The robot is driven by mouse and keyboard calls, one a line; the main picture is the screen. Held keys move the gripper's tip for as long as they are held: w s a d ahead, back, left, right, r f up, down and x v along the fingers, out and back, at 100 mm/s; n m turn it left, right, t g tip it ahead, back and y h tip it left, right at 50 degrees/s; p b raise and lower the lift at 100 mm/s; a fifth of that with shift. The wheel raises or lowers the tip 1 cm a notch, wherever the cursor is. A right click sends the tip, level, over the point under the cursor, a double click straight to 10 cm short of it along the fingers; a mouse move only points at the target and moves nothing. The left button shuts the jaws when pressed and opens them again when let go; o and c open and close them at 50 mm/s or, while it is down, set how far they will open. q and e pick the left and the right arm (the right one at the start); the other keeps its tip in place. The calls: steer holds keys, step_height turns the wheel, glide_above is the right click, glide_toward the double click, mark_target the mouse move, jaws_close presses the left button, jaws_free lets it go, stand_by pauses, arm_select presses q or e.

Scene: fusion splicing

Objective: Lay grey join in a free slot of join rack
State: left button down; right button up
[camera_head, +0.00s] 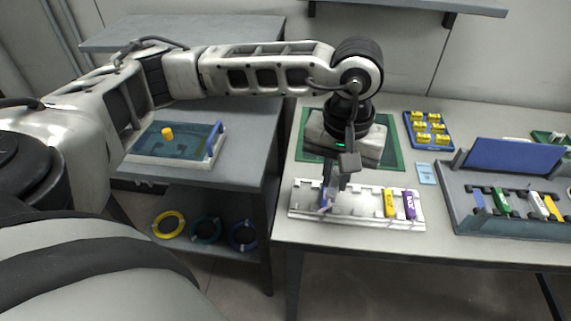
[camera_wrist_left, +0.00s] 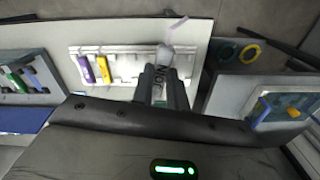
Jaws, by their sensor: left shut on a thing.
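The join rack (camera_head: 358,208) is a long white tray on the right table, also in the left wrist view (camera_wrist_left: 125,76). A yellow join (camera_head: 390,203) and a purple join (camera_head: 409,205) lie side by side toward its right end. The slots in its middle look empty. My left gripper (camera_head: 333,190) points down over the rack's left end. It is shut on the grey join (camera_wrist_left: 165,54), which shows just beyond the fingertips in the left wrist view. In the head view the fingers hide most of it. I cannot tell whether it touches the rack. My right gripper is out of view.
Right of the rack stands a grey case (camera_head: 505,224) with a blue lid and coloured pieces. Behind are a green mat (camera_head: 396,152) and a blue tray (camera_head: 421,146) of yellow blocks. A lower grey table at left holds a blue-topped tray (camera_head: 150,157).

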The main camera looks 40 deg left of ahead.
arm_select(q)
steer(key=d+n, duration=0.1)
steer(key=n, duration=0.5)
steer(key=n+b, duration=0.1)
steer(key=n, duration=3.2)
glide_above(304, 197)
steer(key=d, duration=0.1)
steer(key=f, duration=0.7)
steer(key=shift+s+d+f, duration=0.1)
steer(key=shift+s+f, duration=0.1)
steer(key=shift+f, duration=0.1)
steer(key=shift+w+a+f+m, duration=0.1)
steer(key=shift+a+f+m, duration=0.25)
steer(key=shift+f, duration=0.1)
steer(key=f, duration=0.3)
steer(key=shift+a+f+p, duration=0.1)
steer(key=shift+a+p, duration=0.15)
steer(key=shift+p, duration=0.1)
steer(key=shift+f, duration=0.15)
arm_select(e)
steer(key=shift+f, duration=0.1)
